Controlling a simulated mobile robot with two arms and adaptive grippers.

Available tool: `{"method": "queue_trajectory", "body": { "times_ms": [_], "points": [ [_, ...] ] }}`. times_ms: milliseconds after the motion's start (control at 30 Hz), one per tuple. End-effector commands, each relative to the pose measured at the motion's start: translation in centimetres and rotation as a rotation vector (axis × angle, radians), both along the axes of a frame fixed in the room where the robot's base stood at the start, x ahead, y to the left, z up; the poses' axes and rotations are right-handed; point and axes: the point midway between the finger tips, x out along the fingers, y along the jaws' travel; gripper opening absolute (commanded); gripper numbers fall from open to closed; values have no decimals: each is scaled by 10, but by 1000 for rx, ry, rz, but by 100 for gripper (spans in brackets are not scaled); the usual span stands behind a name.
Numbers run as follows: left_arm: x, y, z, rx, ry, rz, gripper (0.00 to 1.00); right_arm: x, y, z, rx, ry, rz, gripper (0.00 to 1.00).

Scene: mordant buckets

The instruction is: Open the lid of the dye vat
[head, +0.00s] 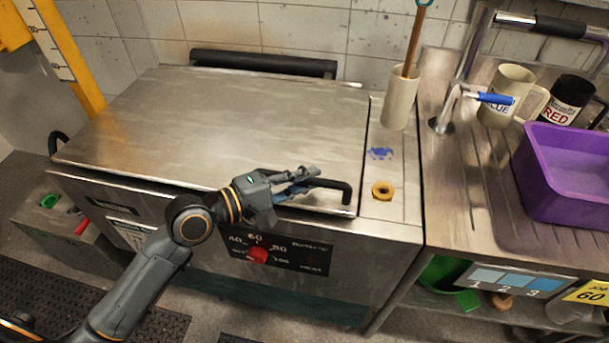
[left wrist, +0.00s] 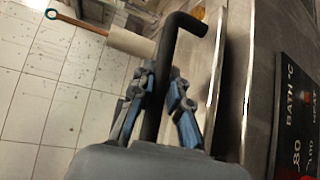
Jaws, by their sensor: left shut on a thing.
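The dye vat (head: 320,230) is a steel box with a control panel on its front. Its broad steel lid (head: 230,115) lies flat or nearly flat over the top; I cannot tell if its front edge is slightly raised. A black bar handle (head: 345,188) sits at the lid's front right. My left gripper (head: 300,187) is shut on this handle. In the left wrist view the handle (left wrist: 183,24) runs between the two fingers (left wrist: 160,105). My right gripper is in neither view.
A red knob (head: 258,255) is on the vat's front, below my left gripper. Right of the lid stand a beige holder (head: 399,98) with a stick and a yellow ring (head: 382,190). Further right are a tap, mugs and a purple tub (head: 565,185). A wall is behind.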

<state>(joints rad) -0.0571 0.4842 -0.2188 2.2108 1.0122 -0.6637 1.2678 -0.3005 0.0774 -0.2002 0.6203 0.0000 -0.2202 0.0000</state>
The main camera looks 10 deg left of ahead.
Motion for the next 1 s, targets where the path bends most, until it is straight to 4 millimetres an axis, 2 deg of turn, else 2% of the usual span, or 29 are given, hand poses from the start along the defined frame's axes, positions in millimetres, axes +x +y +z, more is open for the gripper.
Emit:
{"method": "queue_trajectory", "body": {
  "times_ms": [33,300,667,1000],
  "points": [
    [2,0,18,-2,7,2,0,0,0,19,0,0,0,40],
    [9,0,57,-2,76,2,0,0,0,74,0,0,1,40],
    [27,1,110,-2,71,3,0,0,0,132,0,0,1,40],
    [54,0,168,-4,70,3,0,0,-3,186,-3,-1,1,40]
  ]
}}
